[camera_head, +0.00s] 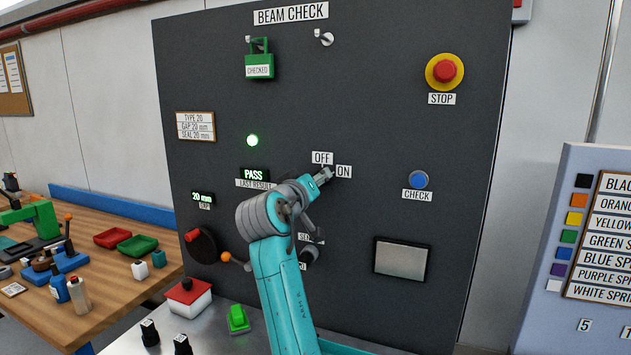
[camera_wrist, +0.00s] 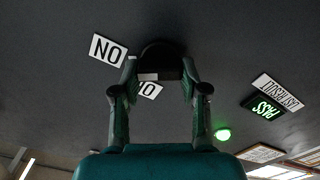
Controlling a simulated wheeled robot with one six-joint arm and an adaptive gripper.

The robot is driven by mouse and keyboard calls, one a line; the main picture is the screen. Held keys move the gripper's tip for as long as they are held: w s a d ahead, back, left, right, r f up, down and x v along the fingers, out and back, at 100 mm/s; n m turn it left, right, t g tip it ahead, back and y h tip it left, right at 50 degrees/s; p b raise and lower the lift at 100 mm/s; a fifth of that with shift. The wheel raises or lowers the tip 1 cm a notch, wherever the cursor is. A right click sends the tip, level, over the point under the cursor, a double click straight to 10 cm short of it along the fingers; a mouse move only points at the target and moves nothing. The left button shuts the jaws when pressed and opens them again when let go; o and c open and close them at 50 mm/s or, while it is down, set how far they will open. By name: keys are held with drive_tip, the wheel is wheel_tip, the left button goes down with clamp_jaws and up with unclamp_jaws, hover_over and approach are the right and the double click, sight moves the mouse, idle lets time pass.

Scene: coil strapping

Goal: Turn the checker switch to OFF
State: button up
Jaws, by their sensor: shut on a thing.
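The checker switch is a dark round knob (camera_wrist: 162,55) on the dark panel (camera_head: 400,120), between my fingertips in the wrist view. My gripper (camera_head: 323,176) is shut on it; it also shows in the wrist view (camera_wrist: 160,74). In the head view, my gripper hides the knob. The OFF label (camera_head: 322,158) is above the gripper tip and the ON label (camera_head: 344,172) is to its right. In the wrist view, the ON label (camera_wrist: 108,50) looks upside down, and another label (camera_wrist: 150,91) is partly hidden by the fingers. The knob's pointing direction cannot be told.
A blue CHECK button (camera_head: 419,180) is to the right, and a red STOP button (camera_head: 445,71) is at upper right. A green lamp (camera_head: 252,140) is lit above the PASS display (camera_head: 253,175). A lower knob (camera_head: 309,255) is partly behind my arm.

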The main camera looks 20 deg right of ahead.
drive_tip(key=shift+w+a+f+n, duration=0.1)
drive_tip(key=shift+f+n, duration=0.05)
drive_tip(key=shift+n, duration=2.75)
drive_tip(key=shift+a+f+n, duration=0.1)
drive_tip(key=shift+n, duration=2.8)
drive_tip(key=o, duration=1.1)
drive_tip(key=shift+o, duration=0.2)
drive_tip(key=v, duration=1.2)
